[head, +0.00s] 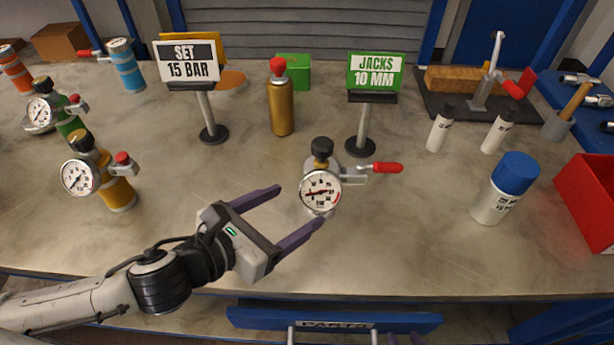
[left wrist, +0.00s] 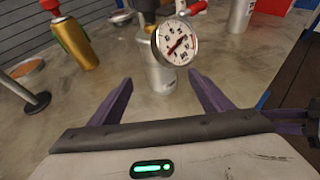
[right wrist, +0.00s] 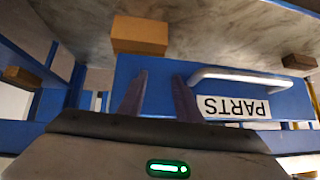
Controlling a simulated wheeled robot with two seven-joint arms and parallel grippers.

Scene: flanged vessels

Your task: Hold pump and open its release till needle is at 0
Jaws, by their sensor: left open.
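The pump with a silver body (left wrist: 162,76), a black knob (head: 321,147) on top and a red-tipped lever (head: 386,168) at right stands upright at the middle of the bench. Its white round gauge (head: 320,191) faces me; the needle lies across the dial, its exact reading too small to tell. My left gripper (head: 301,207) is open, its fingers pointing at the pump from the left front, empty and apart from it. The left wrist view shows the pump ahead between the fingertips (left wrist: 160,80). My right gripper (right wrist: 161,76) is open and empty, low before a blue drawer.
Signs read "SET 15 BAR" (head: 189,62) and "JACKS 10 MM" (head: 376,71). A gold bottle (head: 281,106) stands behind the pump. Other gauged vessels (head: 118,190) stand left. A blue-capped can (head: 498,200) and a red bin (head: 592,200) are at right. The drawer (right wrist: 228,88) is marked "PARTS".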

